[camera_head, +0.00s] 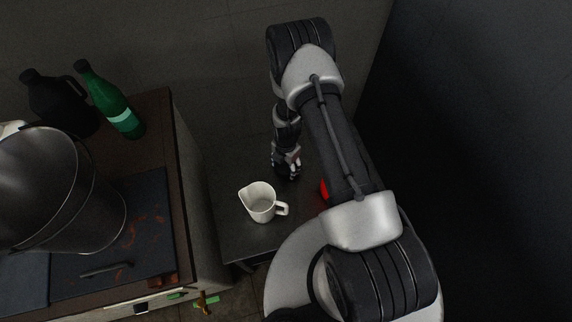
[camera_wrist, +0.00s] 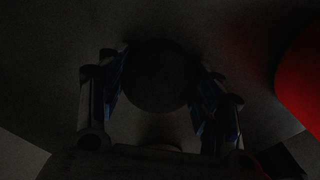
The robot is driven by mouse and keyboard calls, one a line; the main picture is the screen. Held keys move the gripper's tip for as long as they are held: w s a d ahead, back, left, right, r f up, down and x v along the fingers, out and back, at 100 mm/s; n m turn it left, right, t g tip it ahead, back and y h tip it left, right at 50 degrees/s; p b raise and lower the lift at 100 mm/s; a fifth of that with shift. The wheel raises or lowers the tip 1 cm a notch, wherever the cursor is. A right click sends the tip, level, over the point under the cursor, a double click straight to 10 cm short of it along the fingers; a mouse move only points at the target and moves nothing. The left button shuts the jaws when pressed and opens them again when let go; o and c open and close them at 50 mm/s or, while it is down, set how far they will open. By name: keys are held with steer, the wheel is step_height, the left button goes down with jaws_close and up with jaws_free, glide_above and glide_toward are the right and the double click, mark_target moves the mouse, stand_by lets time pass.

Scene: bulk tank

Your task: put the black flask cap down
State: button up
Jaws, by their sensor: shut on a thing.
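The black flask cap (camera_wrist: 160,76) is a dark round disc between the two fingers of my gripper (camera_wrist: 160,95) in the wrist view. The fingers press on it from left and right, and the picture is very dark. In the head view my gripper (camera_head: 288,172) points down over the dark side table, behind the white jug. The cap cannot be made out there. Whether the cap touches the tabletop cannot be told.
A white jug (camera_head: 262,204) stands on the dark side table (camera_head: 238,238). A red object (camera_head: 324,190) is right of my gripper, also in the wrist view (camera_wrist: 300,78). A counter at left holds a large pot (camera_head: 100,215), green bottle (camera_head: 112,105) and black jug (camera_head: 58,102).

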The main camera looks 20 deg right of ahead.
steer(key=shift+f, duration=0.25)
steer(key=o, duration=0.7)
steer(key=shift+r, duration=0.1)
steer(key=shift+r, duration=0.1)
step_height(320, 180, up, 12)
steer(key=p, duration=0.4)
step_height(320, 180, up, 18)
steer(key=m+t, duration=0.1)
steer(key=m, duration=0.5)
glide_above(286, 165)
steer(key=w, duration=0.2)
steer(key=s+r+m+t, duration=0.1)
steer(key=s+r+m, duration=0.2)
steer(key=r, duration=0.4)
steer(key=s+r+m, duration=0.2)
steer(key=r+m, duration=0.1)
steer(key=r, duration=0.3)
steer(key=shift+s+r+m+t, duration=0.45)
steer(key=shift+s+r+m, duration=1.7)
steer(key=shift+s, duration=0.95)
steer(key=shift+s+r+m+t, duration=0.4)
steer(key=shift+s+r+m, duration=1.7)
steer(key=shift+s, duration=1)
steer(key=shift+s+r+m+t, duration=0.45)
steer(key=shift+s+r+m, duration=1.65)
steer(key=shift+s, duration=1)
